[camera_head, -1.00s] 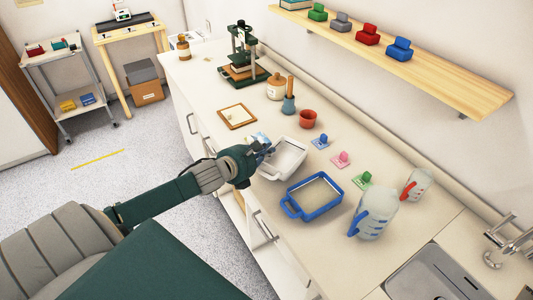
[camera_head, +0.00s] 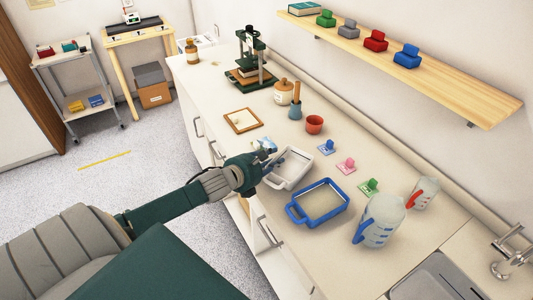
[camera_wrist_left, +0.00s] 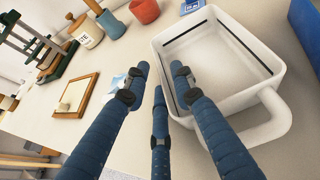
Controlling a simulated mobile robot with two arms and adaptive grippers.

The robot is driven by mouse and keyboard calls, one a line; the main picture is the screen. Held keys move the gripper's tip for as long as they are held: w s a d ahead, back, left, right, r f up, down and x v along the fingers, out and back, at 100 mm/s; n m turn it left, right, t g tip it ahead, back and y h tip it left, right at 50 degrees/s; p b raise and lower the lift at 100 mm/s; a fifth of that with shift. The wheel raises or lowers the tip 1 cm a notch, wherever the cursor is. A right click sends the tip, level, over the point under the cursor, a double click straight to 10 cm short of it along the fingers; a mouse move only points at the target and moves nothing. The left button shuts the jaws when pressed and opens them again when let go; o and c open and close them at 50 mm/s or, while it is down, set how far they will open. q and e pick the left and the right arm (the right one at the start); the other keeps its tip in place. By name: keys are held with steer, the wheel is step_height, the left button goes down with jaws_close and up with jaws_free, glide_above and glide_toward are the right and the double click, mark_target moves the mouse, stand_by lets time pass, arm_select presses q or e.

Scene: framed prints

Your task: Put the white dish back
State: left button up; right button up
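The white dish (camera_head: 289,170) is a rectangular tray with a handle, standing on the counter next to a similar blue dish (camera_head: 321,203). It fills the right of the left wrist view (camera_wrist_left: 225,50), its handle towards the lower right. My left gripper (camera_head: 268,162) is at the white dish's left end. In the left wrist view its fingers (camera_wrist_left: 161,80) are spread apart; one reaches over the dish's near side wall and the others are outside it. Contact with the wall cannot be told. My right gripper is not in view.
A blue-handled jug (camera_head: 380,220), a red-handled jug (camera_head: 423,192) and a sink (camera_head: 435,280) are at the right. Small blue, pink and green pieces (camera_head: 346,165) lie behind the dishes. A wooden frame (camera_head: 242,121) and a press (camera_head: 251,62) stand farther along. A wall shelf (camera_head: 420,78) hangs above.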

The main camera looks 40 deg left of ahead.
arm_select(q)
steer(key=shift+s+r, duration=0.15)
steer(key=shift+s, duration=0.25)
steer(key=v, duration=0.9)
steer(key=shift+s+r+b, duration=0.1)
steer(key=shift+s+b, duration=0.2)
steer(key=shift+b, duration=0.05)
steer(key=shift+v, duration=0.8)
steer(key=shift+r, duration=0.1)
